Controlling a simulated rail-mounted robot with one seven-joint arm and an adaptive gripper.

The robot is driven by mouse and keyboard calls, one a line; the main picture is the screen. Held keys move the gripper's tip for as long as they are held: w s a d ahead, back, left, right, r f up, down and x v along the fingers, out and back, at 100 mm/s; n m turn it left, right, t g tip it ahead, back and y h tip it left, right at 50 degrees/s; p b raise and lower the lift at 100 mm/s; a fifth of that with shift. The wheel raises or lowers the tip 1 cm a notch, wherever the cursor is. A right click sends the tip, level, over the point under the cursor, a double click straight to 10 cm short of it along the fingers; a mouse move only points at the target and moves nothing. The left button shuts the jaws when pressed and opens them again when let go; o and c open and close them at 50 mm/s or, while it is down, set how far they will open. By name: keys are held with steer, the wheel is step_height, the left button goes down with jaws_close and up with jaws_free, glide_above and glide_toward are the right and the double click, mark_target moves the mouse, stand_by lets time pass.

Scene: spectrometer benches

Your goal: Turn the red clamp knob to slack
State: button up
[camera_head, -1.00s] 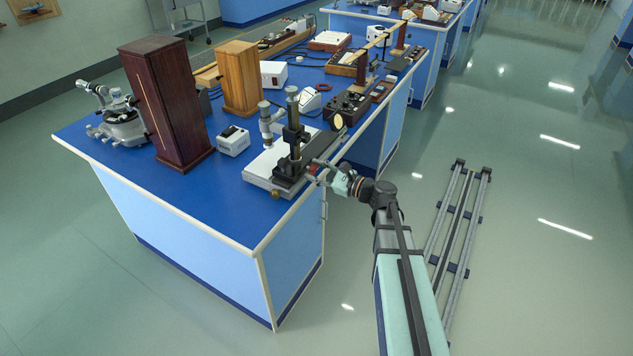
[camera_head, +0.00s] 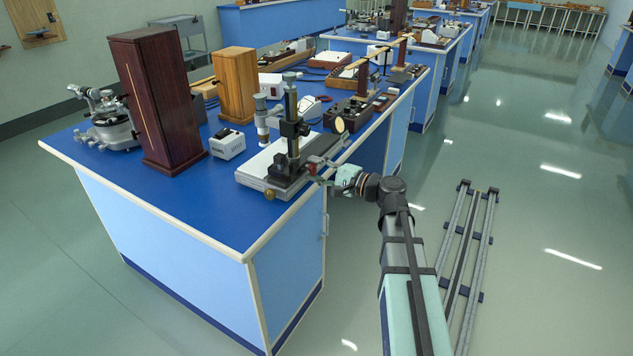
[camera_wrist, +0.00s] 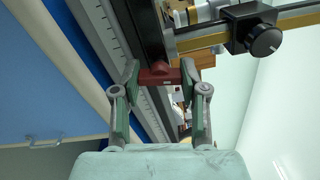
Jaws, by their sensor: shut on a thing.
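The red clamp knob (camera_wrist: 158,76) sits between my fingertips in the wrist view. It joins a dark block beside a steel scale bar. My gripper (camera_wrist: 160,80) is shut on it, with one finger at each side. In the head view my gripper (camera_head: 322,174) reaches in from the right, at the edge of the blue bench, to the side of an upright stand instrument (camera_head: 292,135) on a pale base plate (camera_head: 262,163). The knob is too small there to make out its turn position.
A black knob (camera_wrist: 264,40) on a bar shows right of my gripper in the wrist view. A small white meter box (camera_head: 227,144) and a dark wooden cabinet (camera_head: 156,100) stand to the left on the bench.

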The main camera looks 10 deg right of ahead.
steer(key=shift+n+b, duration=1.2)
steer(key=shift+b, duration=0.05)
steer(key=o, duration=1.2)
steer(key=shift+c, duration=0.2)
steer(key=v, duration=1.2)
